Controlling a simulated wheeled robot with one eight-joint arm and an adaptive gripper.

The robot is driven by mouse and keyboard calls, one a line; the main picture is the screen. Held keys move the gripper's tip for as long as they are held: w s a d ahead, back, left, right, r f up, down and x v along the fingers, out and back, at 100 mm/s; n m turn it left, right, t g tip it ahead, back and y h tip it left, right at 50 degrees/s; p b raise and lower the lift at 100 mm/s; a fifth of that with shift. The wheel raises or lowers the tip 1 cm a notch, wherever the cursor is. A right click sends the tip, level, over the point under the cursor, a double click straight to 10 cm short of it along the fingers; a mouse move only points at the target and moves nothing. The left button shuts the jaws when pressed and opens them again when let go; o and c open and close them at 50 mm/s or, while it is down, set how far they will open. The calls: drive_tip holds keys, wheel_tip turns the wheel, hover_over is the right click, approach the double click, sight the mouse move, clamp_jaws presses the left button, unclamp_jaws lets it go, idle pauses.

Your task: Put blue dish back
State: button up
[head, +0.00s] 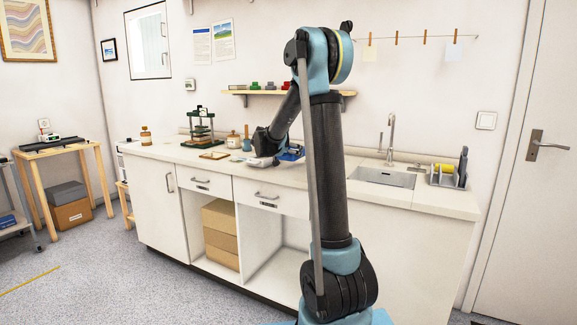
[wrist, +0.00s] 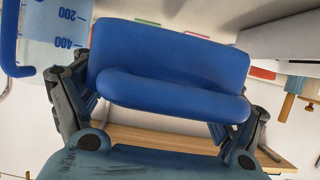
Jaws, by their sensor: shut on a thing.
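The blue dish (wrist: 170,55) fills the middle of the wrist view, with its rounded rim towards me. My gripper (wrist: 160,108) is shut on it, one finger at each side. In the head view my gripper (head: 277,157) is low over the white counter, left of the sink, and the blue dish (head: 292,153) shows beside it, partly behind my arm. I cannot tell whether the dish touches the counter.
A clear measuring vessel (wrist: 55,32) with blue markings is close at the left in the wrist view. A wall shelf (head: 285,93) is above.

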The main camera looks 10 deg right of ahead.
drive_tip(key=shift+f, duration=2.75)
drive_tip(key=o, duration=1.2)
drive_tip(key=shift+s, duration=0.15)
drive_tip(key=v, duration=1.2)
drive_tip(key=s+d+f+n+g+y, duration=0.1)
drive_tip(key=s+d+f+g, duration=0.3)
drive_tip(key=s, duration=0.8)
drive_tip(key=s+d+f+n+g+y, duration=0.1)
drive_tip(key=s+d+n, duration=0.1)
drive_tip(key=s+d, duration=0.75)
drive_tip(key=s+a+f+n+g+y, duration=0.1)
drive_tip(key=s+f, duration=0.3)
drive_tip(key=s, duration=0.4)
drive_tip(key=s+a+f+n+g+y, duration=0.1)
drive_tip(key=s+a+f+n+y, duration=0.1)
drive_tip(key=s, duration=0.7)
drive_tip(key=s+a+f+n+g+y, duration=0.1)
drive_tip(key=s+a+f+y, duration=0.2)
drive_tip(key=s+f, duration=0.3)
drive_tip(key=s, duration=0.3)
drive_tip(key=shift+s+a+f+g, duration=0.15)
drive_tip(key=shift+a+g, duration=0.15)
